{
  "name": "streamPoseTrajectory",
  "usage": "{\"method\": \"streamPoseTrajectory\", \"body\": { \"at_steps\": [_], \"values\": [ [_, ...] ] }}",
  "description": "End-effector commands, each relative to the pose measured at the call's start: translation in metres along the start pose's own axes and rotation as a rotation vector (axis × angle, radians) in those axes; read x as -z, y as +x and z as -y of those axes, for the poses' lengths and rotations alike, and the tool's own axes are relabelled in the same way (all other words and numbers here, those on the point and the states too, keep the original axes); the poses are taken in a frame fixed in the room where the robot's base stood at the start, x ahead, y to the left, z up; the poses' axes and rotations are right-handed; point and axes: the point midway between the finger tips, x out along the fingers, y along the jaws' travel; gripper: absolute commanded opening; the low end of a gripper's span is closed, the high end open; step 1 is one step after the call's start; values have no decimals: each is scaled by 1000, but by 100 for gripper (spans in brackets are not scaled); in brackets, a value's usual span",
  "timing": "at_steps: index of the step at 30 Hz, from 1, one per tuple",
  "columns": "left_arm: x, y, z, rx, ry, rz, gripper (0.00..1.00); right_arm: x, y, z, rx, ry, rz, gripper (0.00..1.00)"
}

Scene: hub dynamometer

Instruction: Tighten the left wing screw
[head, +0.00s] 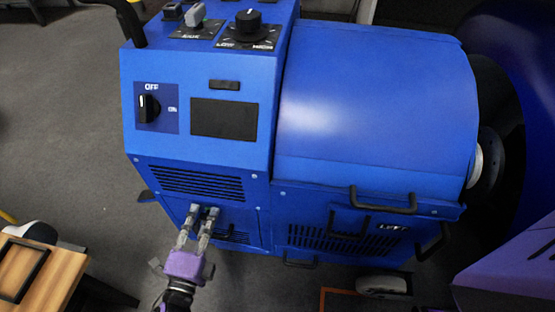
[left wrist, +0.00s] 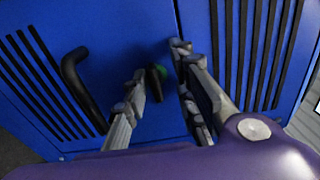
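The blue dynamometer (head: 380,110) fills the middle of the head view. My left gripper (head: 204,210) is in front of its lower left panel, below the slatted vent, with its two fingers apart and pointing at the panel. My right gripper is not in view.
A black handle (left wrist: 78,82) is left of the fingers in the left wrist view. An OFF/ON rotary switch (head: 149,107) and a dark screen (head: 223,118) are higher up. A wooden-topped table (head: 50,268) stands at the lower left.

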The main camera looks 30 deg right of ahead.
Motion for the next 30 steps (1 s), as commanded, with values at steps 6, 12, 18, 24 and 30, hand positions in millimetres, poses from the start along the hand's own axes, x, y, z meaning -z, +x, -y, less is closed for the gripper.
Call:
{"method": "streamPoseTrajectory", "body": {
  "at_steps": [6, 12, 18, 24, 30],
  "values": [
    [2, -1, -4, -6, -2, -2, 26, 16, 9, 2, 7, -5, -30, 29],
    [2, -19, -6, -11, -3, -1, 26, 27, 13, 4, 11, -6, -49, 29],
    [2, -61, -5, -11, -2, -1, 26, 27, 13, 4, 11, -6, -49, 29],
    [1, -99, -3, -8, -2, 0, 26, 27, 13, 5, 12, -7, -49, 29],
    [1, -119, -2, -6, -2, -1, 26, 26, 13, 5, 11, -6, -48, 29]
  ]
}}
